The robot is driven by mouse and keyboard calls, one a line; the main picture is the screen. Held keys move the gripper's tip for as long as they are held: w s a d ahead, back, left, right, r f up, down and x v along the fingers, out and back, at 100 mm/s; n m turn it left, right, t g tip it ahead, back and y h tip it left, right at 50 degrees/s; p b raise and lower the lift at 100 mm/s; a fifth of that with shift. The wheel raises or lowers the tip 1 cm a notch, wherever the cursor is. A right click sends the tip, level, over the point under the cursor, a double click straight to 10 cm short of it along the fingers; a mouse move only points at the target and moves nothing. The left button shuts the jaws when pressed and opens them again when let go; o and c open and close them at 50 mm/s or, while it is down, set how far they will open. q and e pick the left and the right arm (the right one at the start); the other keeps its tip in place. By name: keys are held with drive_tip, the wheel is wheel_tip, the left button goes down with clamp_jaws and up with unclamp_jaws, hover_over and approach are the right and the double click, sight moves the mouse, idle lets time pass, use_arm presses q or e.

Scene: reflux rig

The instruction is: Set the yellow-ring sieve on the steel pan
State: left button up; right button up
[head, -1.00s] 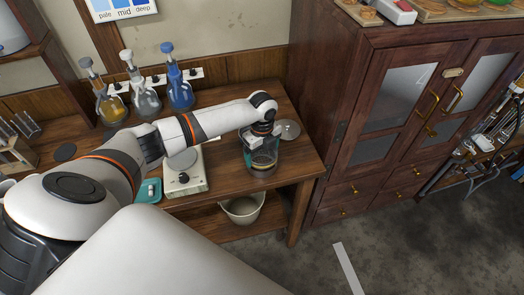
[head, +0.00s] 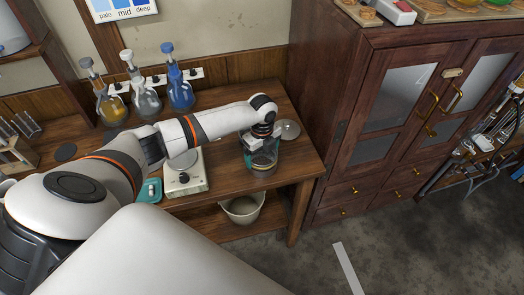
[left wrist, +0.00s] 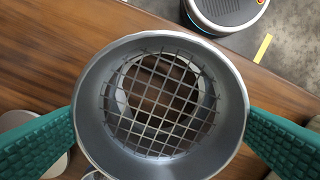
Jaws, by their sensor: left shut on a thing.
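My left gripper (head: 262,152) points down over the front right part of the wooden bench. It is shut on the yellow-ring sieve (head: 263,167), whose yellow band shows low between the fingers. In the left wrist view the sieve (left wrist: 158,105) is a round grey metal ring with a square wire mesh, between two teal finger pads. Through the mesh I see dark brown and part of a grey ring; I cannot tell if that is the steel pan. The pan is not clearly visible in the head view, and contact below the sieve cannot be told. My right gripper is not in view.
A white balance (head: 186,175) stands to the left, beside a teal tray (head: 150,190). Several flasks stand at the back. A pale bucket (head: 243,208) sits on the lower shelf. A dark cabinet (head: 375,130) stands right.

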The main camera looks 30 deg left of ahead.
sight(262, 158)
use_arm(q)
drive_tip(key=shift+s+f, duration=0.15)
drive_tip(key=o, duration=0.8)
drive_tip(key=shift+f, duration=0.1)
drive_tip(key=shift+c, duration=0.2)
wheel_tip(262, 158, up, 8)
drive_tip(key=p, duration=0.7)
drive_tip(key=shift+f, duration=0.15)
drive_tip(key=shift+r, duration=0.75)
